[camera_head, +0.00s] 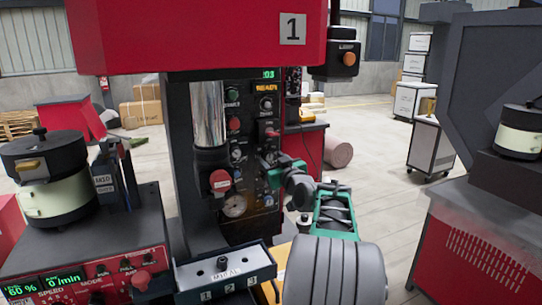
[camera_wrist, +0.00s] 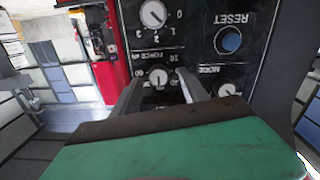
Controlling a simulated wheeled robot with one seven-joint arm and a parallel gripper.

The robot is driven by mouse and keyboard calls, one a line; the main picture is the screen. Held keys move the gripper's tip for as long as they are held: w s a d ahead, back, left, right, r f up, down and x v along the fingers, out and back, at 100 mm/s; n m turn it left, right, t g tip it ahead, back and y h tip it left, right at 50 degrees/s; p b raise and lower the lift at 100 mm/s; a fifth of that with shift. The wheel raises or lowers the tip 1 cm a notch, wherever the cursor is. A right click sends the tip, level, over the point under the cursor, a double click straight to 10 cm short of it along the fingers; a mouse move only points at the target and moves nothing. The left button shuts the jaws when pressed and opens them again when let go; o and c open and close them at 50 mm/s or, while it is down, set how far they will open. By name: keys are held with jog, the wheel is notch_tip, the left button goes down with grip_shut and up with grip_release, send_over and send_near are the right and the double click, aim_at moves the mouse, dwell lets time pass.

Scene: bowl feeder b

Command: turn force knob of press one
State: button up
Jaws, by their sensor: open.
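Press one (camera_head: 195,35) is red with a plate marked 1. Its dark control panel (camera_head: 252,95) carries a lit display, knobs and buttons. In the wrist view the panel is upside down. There the force knob (camera_wrist: 158,78), small and round with a pale face, sits beside the lettering FORCE kN. My gripper (camera_wrist: 160,84) is open, one finger on each side of the knob in the picture. I cannot tell whether the fingers touch it. In the head view my gripper (camera_head: 268,168) is at the panel, and the force knob is not clearly distinguishable.
A larger dial (camera_wrist: 153,14), a blue RESET button (camera_wrist: 230,40) and the MODE knob (camera_wrist: 227,90) lie close by on the panel. A bowl feeder (camera_head: 55,185) stands at left on its control box. A grey block marked 1, 2, 3 (camera_head: 222,268) sits low in front.

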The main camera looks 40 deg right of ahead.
jog(key=shift+w+d, duration=0.2)
jog(key=shift+w, duration=0.25)
jog(key=shift+s, duration=0.1)
grip_shut()
